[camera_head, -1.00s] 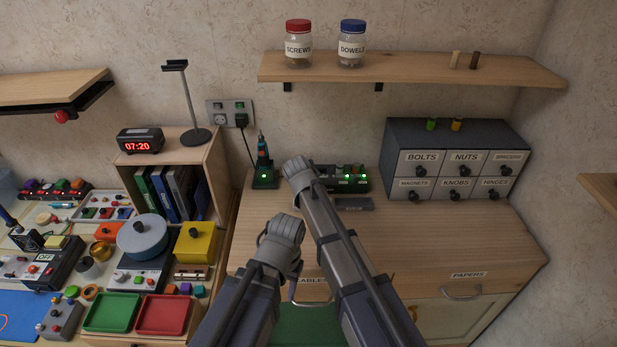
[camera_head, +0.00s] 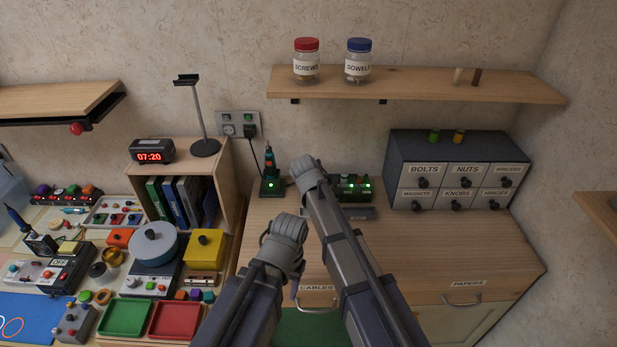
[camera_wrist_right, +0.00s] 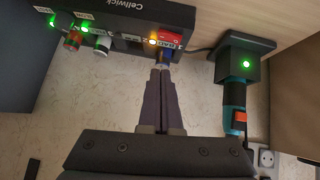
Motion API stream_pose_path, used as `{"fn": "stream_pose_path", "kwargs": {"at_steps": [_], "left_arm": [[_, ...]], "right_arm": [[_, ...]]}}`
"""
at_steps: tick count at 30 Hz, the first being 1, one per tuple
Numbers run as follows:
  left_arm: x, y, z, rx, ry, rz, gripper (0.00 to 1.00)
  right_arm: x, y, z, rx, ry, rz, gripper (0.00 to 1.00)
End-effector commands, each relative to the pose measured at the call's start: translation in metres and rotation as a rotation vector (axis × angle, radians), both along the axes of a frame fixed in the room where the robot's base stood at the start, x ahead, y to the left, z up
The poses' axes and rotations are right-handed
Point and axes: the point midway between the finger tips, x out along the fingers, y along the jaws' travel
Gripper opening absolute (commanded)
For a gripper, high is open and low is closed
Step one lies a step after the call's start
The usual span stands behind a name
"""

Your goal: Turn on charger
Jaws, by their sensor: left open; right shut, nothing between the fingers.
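The dark charger box marked Cellwick (camera_wrist_right: 128,14) fills the top of the right wrist view. In the head view the charger (camera_head: 356,187) stands against the wall, partly behind my right arm.
A teal tool (camera_wrist_right: 234,105) sits in a black stand (camera_wrist_right: 240,68) with a green light, just beside the charger. A grey drawer unit (camera_head: 400,150) stands at the right. A shelf (camera_head: 420,84) with jars hangs above. The cabinet top between is largely clear.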

Motion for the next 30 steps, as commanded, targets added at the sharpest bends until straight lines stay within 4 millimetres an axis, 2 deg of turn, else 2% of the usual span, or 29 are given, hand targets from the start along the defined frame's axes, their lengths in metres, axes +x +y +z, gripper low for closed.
{"fn": "stream_pose_path", "kwargs": {"at_steps": [1,3,9,12,30], "left_arm": [[0.0,0.0,0.017,0.0,0.0,0.0,0.5],[0.0,0.0,0.028,0.0,0.0,0.0,0.5],[0.0,0.0,0.056,0.0,0.0,0.0,0.5],[0.0,0.0,0.064,0.0,0.0,0.0,0.5],[0.0,0.0,0.066,0.0,0.0,-0.001,0.5]], "right_arm": [[-0.014,-0.001,0.017,0.0,0.0,0.001,0.0],[-0.026,-0.003,0.028,0.0,0.0,0.001,0.0],[-0.055,-0.007,0.056,-0.001,0.0,0.001,0.0],[-0.064,-0.007,0.064,-0.001,0.0,0.001,0.0],[-0.069,-0.008,0.065,-0.001,0.002,-0.001,0.0]]}}
